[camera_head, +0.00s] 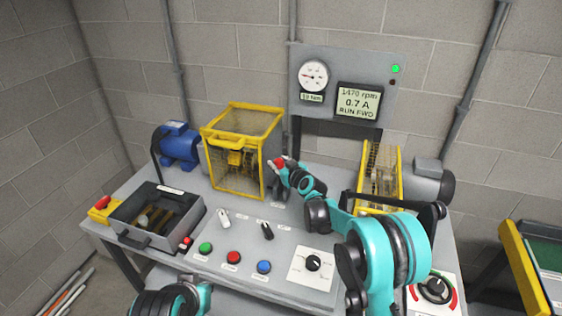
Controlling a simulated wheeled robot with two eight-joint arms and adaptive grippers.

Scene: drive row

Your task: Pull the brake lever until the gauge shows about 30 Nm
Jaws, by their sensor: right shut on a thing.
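The brake lever shows as a red knob (280,162) beside the right side of the yellow guarded cage (238,150). My right gripper (277,165) is shut on the lever at its knob; the gripper and arm hide most of the lever. The round gauge (313,75) on the grey back panel has a needle on a white dial. The small label under it (311,97) seems to read a low Nm value, but the digits are too small to be sure. Part of my left arm shows at the bottom left, but its gripper is out of view.
The display (358,101) reads 1470 rpm, 0.7 A, RUN FWD, near a lit green lamp (395,69). A blue motor (178,146) stands left of the cage. Push buttons (234,257) and a dial (313,263) sit at the front. A second yellow guard (394,180) is right.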

